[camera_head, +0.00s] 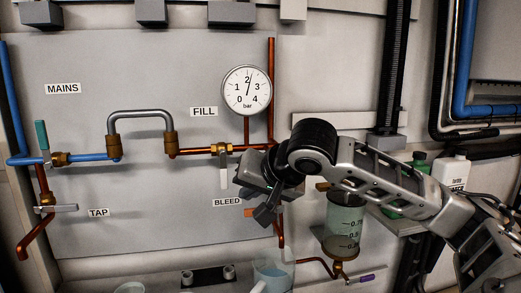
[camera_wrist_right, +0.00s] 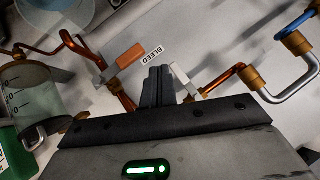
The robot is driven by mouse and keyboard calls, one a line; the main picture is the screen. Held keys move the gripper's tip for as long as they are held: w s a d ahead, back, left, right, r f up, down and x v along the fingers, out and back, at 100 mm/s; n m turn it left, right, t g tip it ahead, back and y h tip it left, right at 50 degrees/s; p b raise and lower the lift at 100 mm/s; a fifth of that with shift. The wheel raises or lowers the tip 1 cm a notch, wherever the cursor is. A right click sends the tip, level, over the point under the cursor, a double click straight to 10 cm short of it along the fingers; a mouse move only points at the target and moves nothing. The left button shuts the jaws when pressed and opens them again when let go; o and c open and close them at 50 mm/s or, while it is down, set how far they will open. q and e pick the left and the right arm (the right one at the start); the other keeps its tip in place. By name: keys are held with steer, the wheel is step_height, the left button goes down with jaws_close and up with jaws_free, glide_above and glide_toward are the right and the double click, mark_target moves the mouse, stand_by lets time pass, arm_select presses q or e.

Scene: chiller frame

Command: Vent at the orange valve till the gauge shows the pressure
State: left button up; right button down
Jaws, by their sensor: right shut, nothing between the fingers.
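The round pressure gauge (camera_head: 247,90) hangs at the top of the grey panel; its needle points slightly right of the 2 mark. The orange bleed valve handle (camera_head: 250,213) shows only in part, beside the BLEED label and behind my right gripper (camera_head: 262,208). In the right wrist view the orange handle (camera_wrist_right: 130,56) lies just left of my fingertips (camera_wrist_right: 158,72). The right fingers are shut with nothing between them; I cannot tell whether they touch the handle. My left gripper is not in view.
The white fill valve lever (camera_head: 224,177) hangs left of my right gripper and close to the fingers in the wrist view. A graduated clear vessel (camera_head: 343,222) and a white bottle (camera_head: 451,172) stand to the right. A clear beaker (camera_head: 272,272) sits below the bleed pipe.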

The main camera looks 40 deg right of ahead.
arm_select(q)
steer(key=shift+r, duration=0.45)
arm_select(e)
steer(key=s+a+r, duration=0.3)
steer(key=s+r, duration=0.3)
steer(key=r, duration=0.3)
steer(key=shift+s, duration=0.2)
